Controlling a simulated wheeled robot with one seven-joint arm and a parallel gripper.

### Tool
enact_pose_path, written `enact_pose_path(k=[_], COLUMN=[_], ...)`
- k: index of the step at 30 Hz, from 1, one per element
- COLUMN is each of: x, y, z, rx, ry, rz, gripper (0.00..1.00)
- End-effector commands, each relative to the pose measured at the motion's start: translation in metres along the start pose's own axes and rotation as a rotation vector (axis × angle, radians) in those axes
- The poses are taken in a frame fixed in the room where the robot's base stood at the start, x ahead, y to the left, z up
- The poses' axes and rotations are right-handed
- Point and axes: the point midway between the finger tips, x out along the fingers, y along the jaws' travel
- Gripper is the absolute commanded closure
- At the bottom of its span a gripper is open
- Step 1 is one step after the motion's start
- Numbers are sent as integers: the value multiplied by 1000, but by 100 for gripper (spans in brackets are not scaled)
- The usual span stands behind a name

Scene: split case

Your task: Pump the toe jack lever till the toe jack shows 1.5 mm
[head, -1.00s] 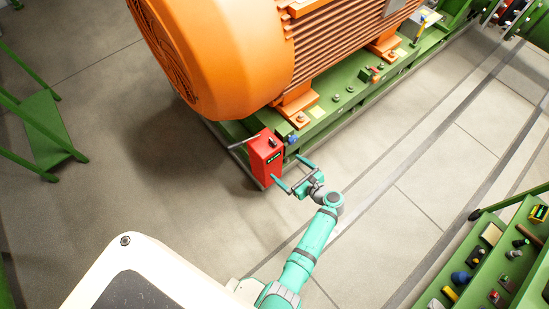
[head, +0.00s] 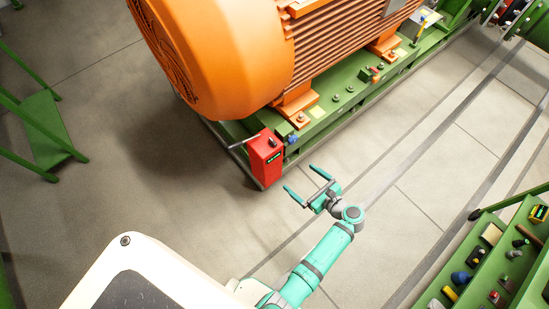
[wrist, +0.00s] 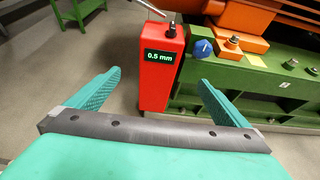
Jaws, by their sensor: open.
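The red toe jack (head: 266,158) stands upright on the floor against the green base frame, under the orange motor's near end. Its display (wrist: 160,57) reads 0.5 mm in the wrist view. The lever (head: 244,142) is a grey bar reaching out to the left from the jack's top; in the wrist view its end is cut off at the top edge (wrist: 151,8). My gripper (head: 302,182) is open and empty, to the right of the jack and apart from it. In the wrist view its two teal fingers (wrist: 158,90) frame the jack with a gap.
A green tool cart (head: 487,262) stands at lower right, and green steps (head: 48,125) at far left. The floor around my arm is clear.

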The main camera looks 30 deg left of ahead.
Motion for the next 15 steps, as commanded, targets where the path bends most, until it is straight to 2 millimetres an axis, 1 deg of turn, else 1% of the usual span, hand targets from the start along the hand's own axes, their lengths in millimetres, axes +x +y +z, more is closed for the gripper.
enact_pose_path(k=[1, 3, 6, 12, 15], x=[-6, -10, -13, -13, -13], y=[-1, 0, 0, 1, 6], z=[0, 0, 0, -1, -7], rx=[0, 0, 1, 0, -18], ry=[0, 0, 0, 1, 19], rz=[-3, -2, 0, -1, -14], gripper=[0, 0, 0, 0, 0])
